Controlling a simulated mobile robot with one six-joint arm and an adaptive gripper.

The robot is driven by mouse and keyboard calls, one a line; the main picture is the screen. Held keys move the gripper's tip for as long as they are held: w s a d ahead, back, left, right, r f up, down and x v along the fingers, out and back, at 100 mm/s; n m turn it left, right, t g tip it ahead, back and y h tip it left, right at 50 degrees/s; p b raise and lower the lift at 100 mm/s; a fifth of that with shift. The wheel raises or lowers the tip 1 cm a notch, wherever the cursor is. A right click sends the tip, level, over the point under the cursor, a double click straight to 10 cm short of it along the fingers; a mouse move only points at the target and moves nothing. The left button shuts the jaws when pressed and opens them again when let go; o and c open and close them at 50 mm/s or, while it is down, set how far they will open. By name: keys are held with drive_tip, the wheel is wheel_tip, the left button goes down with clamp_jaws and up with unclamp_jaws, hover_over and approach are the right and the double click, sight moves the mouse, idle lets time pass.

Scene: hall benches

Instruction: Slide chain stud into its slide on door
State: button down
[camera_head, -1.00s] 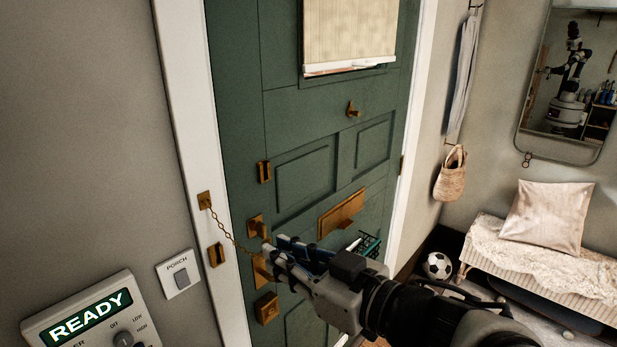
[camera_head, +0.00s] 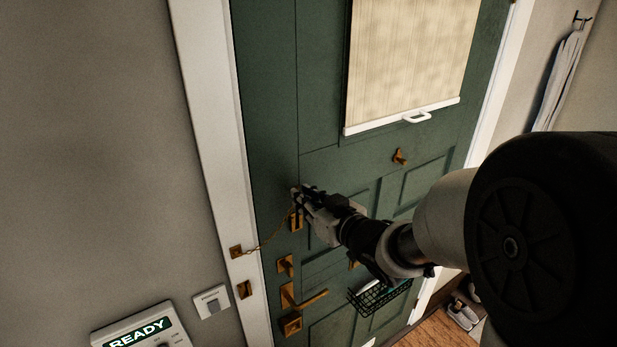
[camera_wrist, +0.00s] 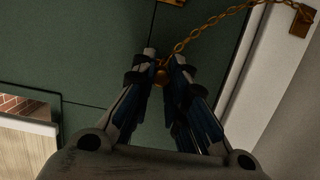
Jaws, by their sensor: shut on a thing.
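The brass chain stud (camera_wrist: 162,75) is between my fingertips in the wrist view. My gripper (camera_head: 296,194) is shut on it, in front of the green door. The chain (camera_head: 270,237) runs from the stud down to its brass anchor plate (camera_head: 236,252) on the white frame; the plate also shows in the wrist view (camera_wrist: 301,20). The brass slide (camera_head: 296,222) is on the door just below my fingertips in the head view, partly covered by my gripper. A brass edge (camera_wrist: 174,1) shows at the top of the wrist view, apart from the stud. I cannot tell the stud's distance from the door.
Below the slide are a brass latch (camera_head: 285,265), a lever handle (camera_head: 305,300) and a lower lock (camera_head: 291,324). A wire basket (camera_head: 380,298) hangs on the door. A window blind (camera_head: 405,60) is above right. The door left of my gripper is bare.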

drive_tip(key=shift+w+a+r+p, duration=0.15)
drive_tip(key=shift+w+p, duration=0.25)
drive_tip(key=shift+w, duration=0.2)
wheel_tip(320, 180, down, 6)
drive_tip(key=b, duration=0.5)
drive_tip(key=shift+r+b, duration=0.1)
drive_tip(key=shift+b, duration=0.3)
drive_tip(key=shift+f+b, duration=0.2)
drive_tip(key=shift+b, duration=0.3)
idle(1.6)
drive_tip(key=shift+f+b, duration=0.3)
drive_tip(key=shift+f+b, duration=2)
drive_tip(key=shift+f, duration=0.2)
drive_tip(key=c, duration=1.5)
unclamp_jaws()
drive_tip(key=shift+s, duration=0.1)
drive_tip(key=v, duration=1.2)
drive_tip(key=shift+r, duration=0.2)
